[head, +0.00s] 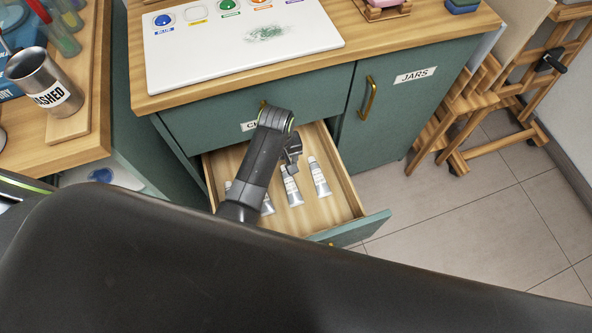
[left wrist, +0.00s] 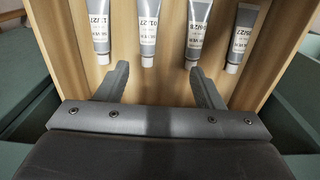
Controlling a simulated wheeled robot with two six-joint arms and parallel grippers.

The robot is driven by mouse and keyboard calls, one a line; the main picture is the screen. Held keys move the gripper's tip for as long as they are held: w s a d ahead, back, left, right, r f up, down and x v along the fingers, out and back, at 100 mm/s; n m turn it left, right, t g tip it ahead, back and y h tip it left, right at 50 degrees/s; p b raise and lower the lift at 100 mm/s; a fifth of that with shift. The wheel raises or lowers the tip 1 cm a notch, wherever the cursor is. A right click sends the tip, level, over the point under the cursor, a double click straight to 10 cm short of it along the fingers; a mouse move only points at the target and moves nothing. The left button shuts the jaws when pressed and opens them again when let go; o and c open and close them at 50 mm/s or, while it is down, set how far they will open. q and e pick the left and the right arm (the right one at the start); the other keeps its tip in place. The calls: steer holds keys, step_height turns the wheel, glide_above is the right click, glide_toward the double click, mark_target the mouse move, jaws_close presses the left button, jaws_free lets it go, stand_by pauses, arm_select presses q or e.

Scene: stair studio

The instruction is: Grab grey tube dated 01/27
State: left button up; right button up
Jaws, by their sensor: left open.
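Several grey tubes with white labels lie in a row in an open wooden drawer (head: 330,213). In the left wrist view, the second tube from the left (left wrist: 148,28) has a label that seems to read 01/27. The tubes beside it are a left one (left wrist: 101,25), a third (left wrist: 197,32) and a far right one (left wrist: 241,38). My left gripper (head: 293,150) is over the drawer, open and empty. In the left wrist view its fingertips (left wrist: 160,72) point at the caps, with the 01/27 tube ahead between them. My right gripper is not in view.
The green cabinet front with the JARS door (head: 392,95) rises behind the drawer. A white paint board (head: 240,40) lies on the counter above. A metal cup (head: 47,82) stands on the left counter. Floor at the right is clear before a wooden easel (head: 500,95).

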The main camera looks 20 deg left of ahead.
arm_select(q)
steer(key=w+d, duration=0.1)
steer(key=b, duration=0.4)
glide_above(290, 183)
steer(key=f, duration=1)
steer(key=shift+s+a+f, duration=0.15)
steer(key=shift+s+f, duration=0.05)
steer(key=shift+f, duration=0.65)
steer(key=f, duration=0.1)
steer(key=f+b, duration=0.1)
steer(key=f, duration=0.1)
steer(key=shift+w+d+b, duration=0.15)
steer(key=shift+d+b, duration=0.05)
steer(key=shift+b, duration=0.1)
steer(key=shift+f+b, duration=0.35)
steer(key=shift+f, duration=0.5)
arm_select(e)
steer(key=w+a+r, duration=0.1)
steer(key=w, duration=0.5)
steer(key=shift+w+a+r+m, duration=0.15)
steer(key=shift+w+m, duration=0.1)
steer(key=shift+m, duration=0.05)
